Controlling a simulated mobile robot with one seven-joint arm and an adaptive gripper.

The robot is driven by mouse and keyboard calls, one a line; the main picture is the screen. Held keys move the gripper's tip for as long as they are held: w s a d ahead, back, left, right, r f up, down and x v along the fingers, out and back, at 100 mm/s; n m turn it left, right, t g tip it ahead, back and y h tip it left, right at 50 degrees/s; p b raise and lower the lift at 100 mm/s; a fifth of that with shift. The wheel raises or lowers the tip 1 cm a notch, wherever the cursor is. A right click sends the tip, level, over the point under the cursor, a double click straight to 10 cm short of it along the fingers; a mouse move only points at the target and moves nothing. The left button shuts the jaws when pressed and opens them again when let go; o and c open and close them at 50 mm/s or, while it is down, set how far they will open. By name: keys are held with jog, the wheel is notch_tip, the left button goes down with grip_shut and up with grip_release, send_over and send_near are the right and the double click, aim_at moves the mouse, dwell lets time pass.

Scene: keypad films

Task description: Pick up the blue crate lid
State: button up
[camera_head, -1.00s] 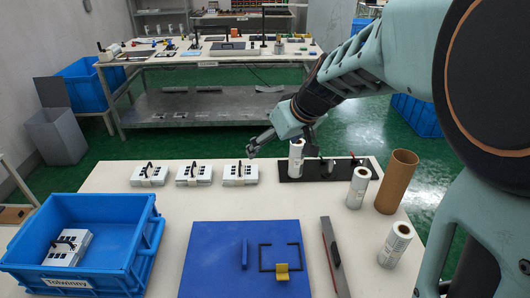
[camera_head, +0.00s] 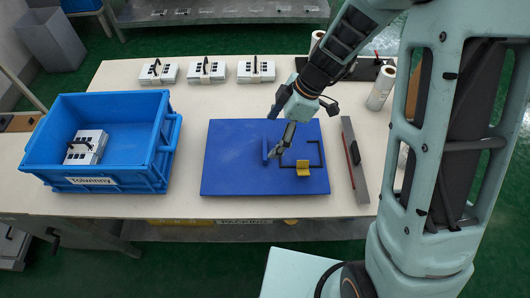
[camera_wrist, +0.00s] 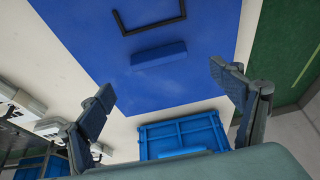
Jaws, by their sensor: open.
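The blue crate lid (camera_head: 232,165) is a flat blue board lying on the pale table. A short raised blue bar (camera_head: 265,150) stands on it, left of a black bracket outline (camera_head: 322,155). My gripper (camera_head: 283,138) is over the lid, close to the bar in the head view; the arm hides part of the lid's far side. In the wrist view the two fingers are spread wide and empty, with the bar (camera_wrist: 158,55) ahead of and between them. I cannot tell the exact height above the bar.
A yellow piece (camera_head: 304,174) sits at the bracket. An open blue crate (camera_head: 150,165) holding a white device (camera_head: 86,147) stands left. A grey bar (camera_head: 354,160) lies right of the lid. Several white devices (camera_head: 206,72) line the back; white rolls (camera_head: 381,87) stand at back right.

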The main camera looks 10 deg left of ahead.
aim_at(266, 147)
jog(key=shift+d+x, duration=0.15)
jog(key=shift+x, duration=1.35)
jog(key=shift+d+x, duration=0.15)
jog(key=shift+x, duration=1.35)
jog(key=shift+w+f, duration=0.1)
jog(key=shift+w, duration=0.05)
jog(key=shift+c, duration=0.3)
jog(key=c, duration=1.5)
jog(key=shift+o, duration=0.2)
